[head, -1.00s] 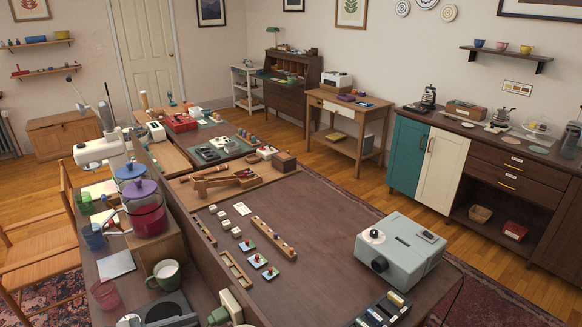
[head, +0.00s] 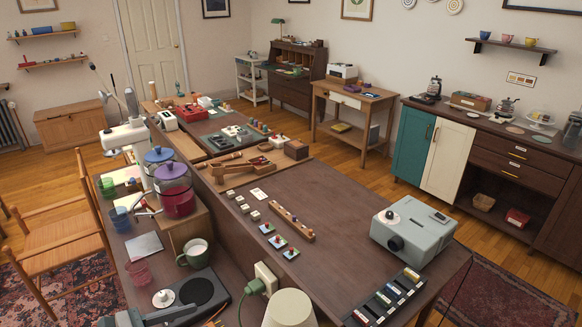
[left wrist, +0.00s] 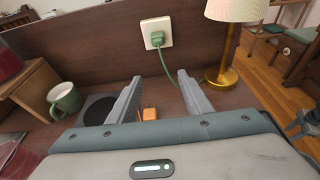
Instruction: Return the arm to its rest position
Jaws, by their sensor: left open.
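My left gripper (left wrist: 160,78) shows in the left wrist view with its two grey fingers apart. An orange block (left wrist: 149,114) lies beyond and between the fingers on the dark desk, and I see no grip on it. In the head view part of my left gripper (head: 180,313) shows at the bottom edge, low over the desk by the dark turntable (head: 205,287). The rest of that arm is outside the picture.
A green mug (left wrist: 65,98) stands left of the fingers. A wall outlet (left wrist: 157,33) with a green plug and cord is ahead on the divider. A gold-based lamp (left wrist: 220,77) stands to the right. A pink glass (head: 138,271) and purple-lidded jar (head: 175,192) stand nearby.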

